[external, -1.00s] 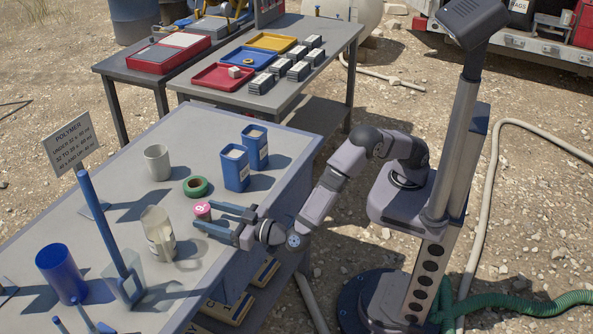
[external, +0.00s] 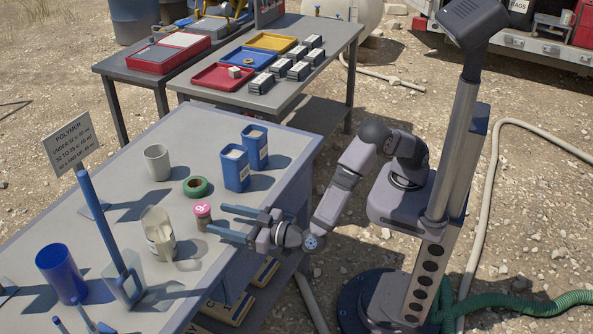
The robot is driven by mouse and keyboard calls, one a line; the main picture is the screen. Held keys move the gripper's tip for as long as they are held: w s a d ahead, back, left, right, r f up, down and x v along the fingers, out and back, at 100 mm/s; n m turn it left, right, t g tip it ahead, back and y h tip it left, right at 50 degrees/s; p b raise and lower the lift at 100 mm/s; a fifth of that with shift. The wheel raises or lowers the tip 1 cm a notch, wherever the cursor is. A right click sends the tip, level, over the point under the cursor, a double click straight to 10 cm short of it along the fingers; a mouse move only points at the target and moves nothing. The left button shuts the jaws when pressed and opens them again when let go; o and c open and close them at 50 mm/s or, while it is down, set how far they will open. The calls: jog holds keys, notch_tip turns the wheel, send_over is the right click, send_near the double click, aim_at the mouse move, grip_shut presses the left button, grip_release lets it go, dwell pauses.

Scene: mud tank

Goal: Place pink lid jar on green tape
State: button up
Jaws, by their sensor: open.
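My gripper (external: 227,222) is open, with two blue fingers pointing left toward the jar. The fingertips are at the jar's right side, and nothing shows held between them. The lower finger passes near the jar's base; I cannot tell whether it touches.
Two blue bins (external: 236,168) stand behind and right of the tape. A grey mug (external: 157,162) stands at the back left. A clear pitcher (external: 158,234) is left of the jar. A blue cup (external: 62,273) and a sign post (external: 108,232) stand farther left.

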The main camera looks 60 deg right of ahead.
aim_at(203, 214)
jog(key=shift+w+d+r+n+g+y+p, duration=0.25)
jog(key=shift+r+n+y+p, duration=0.15)
jog(key=shift+y, duration=0.1)
jog(key=shift+w+d+r+n+g+y+p, duration=0.25)
jog(key=shift+r+n+y+p, duration=0.1)
jog(key=shift+y, duration=0.15)
jog(key=shift+d+n+g+y, duration=0.25)
jog(key=shift+n+g+y, duration=0.15)
jog(key=shift+y, duration=0.1)
jog(key=shift+s+d+f+n+g+y+p, duration=0.25)
jog(key=shift+d+f+n+g+y+p, duration=0.15)
jog(key=shift+g+p, duration=0.2)
jog(key=shift+p+x, duration=0.35)
jog(key=shift+x, duration=3.3)
jog(key=shift+a, duration=0.15)
jog(key=shift+s, duration=0.1)
jog(key=c, duration=1.3)
jog(key=shift+c, duration=0.2)
